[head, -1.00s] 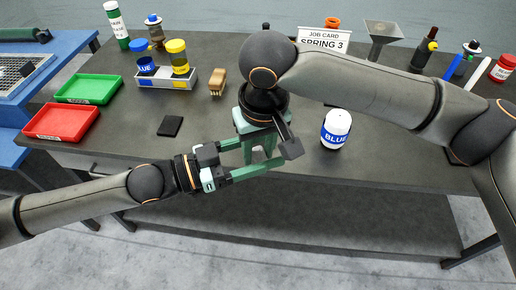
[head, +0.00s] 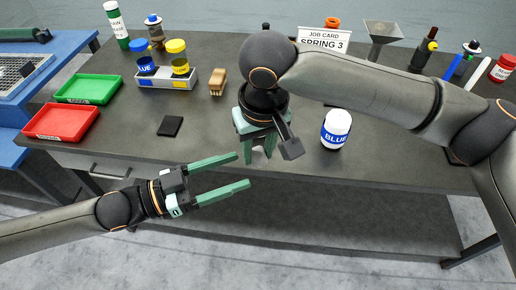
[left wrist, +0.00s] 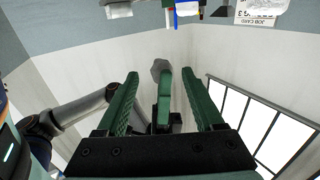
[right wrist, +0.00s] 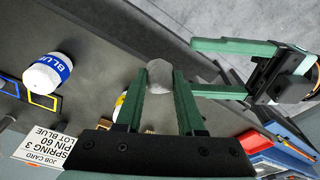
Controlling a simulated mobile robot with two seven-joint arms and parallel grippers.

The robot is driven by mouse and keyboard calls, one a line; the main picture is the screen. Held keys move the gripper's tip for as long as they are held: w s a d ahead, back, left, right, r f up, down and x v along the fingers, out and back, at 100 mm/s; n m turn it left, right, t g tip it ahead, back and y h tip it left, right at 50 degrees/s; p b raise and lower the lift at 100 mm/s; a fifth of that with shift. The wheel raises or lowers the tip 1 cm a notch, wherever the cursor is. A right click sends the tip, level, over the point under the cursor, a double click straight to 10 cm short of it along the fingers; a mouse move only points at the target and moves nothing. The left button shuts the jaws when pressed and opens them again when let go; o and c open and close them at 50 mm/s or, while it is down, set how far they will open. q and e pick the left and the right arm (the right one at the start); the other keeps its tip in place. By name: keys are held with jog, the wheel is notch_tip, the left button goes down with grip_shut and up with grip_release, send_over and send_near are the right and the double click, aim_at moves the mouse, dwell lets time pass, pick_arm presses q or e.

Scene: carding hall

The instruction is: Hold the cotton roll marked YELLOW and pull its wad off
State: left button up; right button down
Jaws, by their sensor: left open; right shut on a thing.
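My right gripper (right wrist: 160,85) is shut on a small grey-white lump, which looks like the cotton wad (right wrist: 159,74), at its fingertips. The wad also shows past the right gripper's finger in the left wrist view (left wrist: 159,67). A white thing with yellow on it (right wrist: 120,104), perhaps the roll marked YELLOW, shows partly behind a right finger in the right wrist view; its lettering is hidden. In the head view my right arm hides it. My left gripper (head: 243,170) is open and empty, apart from the right gripper, at the table's front edge.
A white roll marked BLUE (head: 336,130) stands on the table to the right. A red tray (head: 62,136), a green tray (head: 88,101), a stand with blue and yellow jars (head: 151,81), a brush (head: 217,82) and a black pad (head: 170,126) are to the left.

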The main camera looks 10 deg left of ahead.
pick_arm(q)
notch_tip(320, 180, down, 7)
jog(key=w+d+n+t+y, duration=0.2)
jog(key=n+t+y, duration=0.1)
jog(key=s+a+f+n+g+y, duration=0.1)
jog(key=s+a+f+n+y, duration=0.2)
jog(key=f, duration=0.7)
jog(key=s+a+f+n+g+y, duration=0.1)
jog(key=s+a+f+n+y, duration=0.3)
jog(key=f, duration=0.7)
jog(key=s+a+y, duration=0.2)
jog(key=s+y, duration=0.1)
jog(key=shift+s+f+g, duration=0.15)
jog(key=shift+f+g, duration=0.15)
jog(key=shift+g, duration=0.1)
